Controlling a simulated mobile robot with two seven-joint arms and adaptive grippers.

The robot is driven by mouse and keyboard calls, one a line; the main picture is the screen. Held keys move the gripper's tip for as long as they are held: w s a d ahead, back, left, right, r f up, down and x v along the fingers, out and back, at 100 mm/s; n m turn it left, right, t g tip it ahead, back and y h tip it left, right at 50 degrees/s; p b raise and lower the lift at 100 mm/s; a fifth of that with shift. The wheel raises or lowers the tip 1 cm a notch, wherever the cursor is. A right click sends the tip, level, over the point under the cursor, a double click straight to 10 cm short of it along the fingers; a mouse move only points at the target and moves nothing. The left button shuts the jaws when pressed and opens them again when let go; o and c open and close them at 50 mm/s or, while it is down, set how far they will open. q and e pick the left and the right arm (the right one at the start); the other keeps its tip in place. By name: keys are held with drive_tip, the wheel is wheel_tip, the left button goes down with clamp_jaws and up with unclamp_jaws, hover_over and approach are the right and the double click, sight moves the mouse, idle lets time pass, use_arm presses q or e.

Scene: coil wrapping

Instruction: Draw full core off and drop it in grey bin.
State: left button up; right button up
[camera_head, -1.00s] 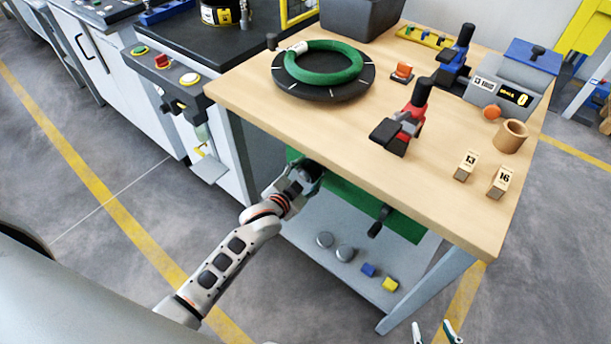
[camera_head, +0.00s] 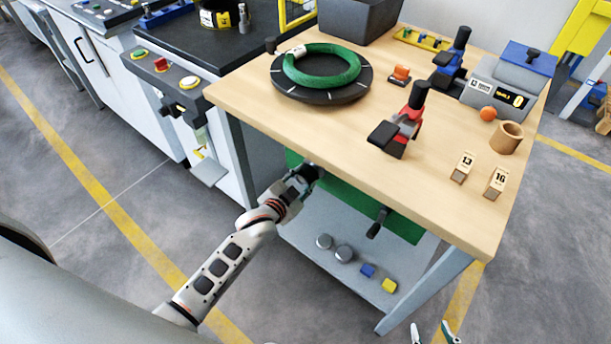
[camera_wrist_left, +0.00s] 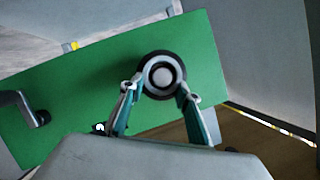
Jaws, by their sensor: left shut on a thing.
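My left gripper (camera_head: 309,174) is at the green panel (camera_head: 345,196) under the front edge of the workbench. The left wrist view shows its two teal fingers (camera_wrist_left: 161,92) shut on a round core (camera_wrist_left: 162,76) with a black rim and a grey centre. The core is in front of the green panel; I cannot tell whether it is clear of it. The dark grey bin (camera_head: 358,20) stands at the back of the bench top. My right gripper (camera_head: 434,329) shows only its fingertips at the bottom edge; they are apart with nothing between them.
A crank handle (camera_head: 378,222) sticks out from the panel, right of my left gripper. A green coil (camera_head: 322,63) lies on a black turntable (camera_head: 320,95) on the bench. A red clamp tool (camera_head: 402,125) stands near the front edge. The lower shelf (camera_head: 325,275) holds small pieces.

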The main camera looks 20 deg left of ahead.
use_arm(q)
drive_tip(key=shift+s+a+p, duration=0.2)
drive_tip(key=shift+s+p, duration=0.05)
drive_tip(key=shift+s, duration=0.3)
drive_tip(key=shift+s+a+p, duration=0.2)
drive_tip(key=shift+s, duration=0.3)
drive_tip(key=shift+s+a, duration=0.2)
drive_tip(key=shift+s, duration=0.35)
drive_tip(key=shift+s+a+p, duration=0.2)
drive_tip(key=shift+s+p, duration=0.3)
drive_tip(key=shift+s, duration=0.1)
drive_tip(key=shift+s+a, duration=0.15)
drive_tip(key=shift+s, duration=0.25)
drive_tip(key=shift+s+a+p, duration=0.35)
drive_tip(key=shift+s+p, duration=0.15)
drive_tip(key=shift+s, duration=0.35)
use_arm(e)
drive_tip(key=w+r+t, duration=0.1)
drive_tip(key=w+r, duration=0.2)
drive_tip(key=r, duration=0.2)
drive_tip(key=shift+r, duration=0.3)
drive_tip(key=shift+s+d+f, duration=0.15)
drive_tip(key=shift+s+f, duration=0.1)
drive_tip(key=shift+s, duration=0.15)
drive_tip(key=shift+w+r, duration=0.1)
drive_tip(key=shift+w, duration=0.05)
drive_tip(key=shift+w+r, duration=0.15)
drive_tip(key=shift+w, duration=0.1)
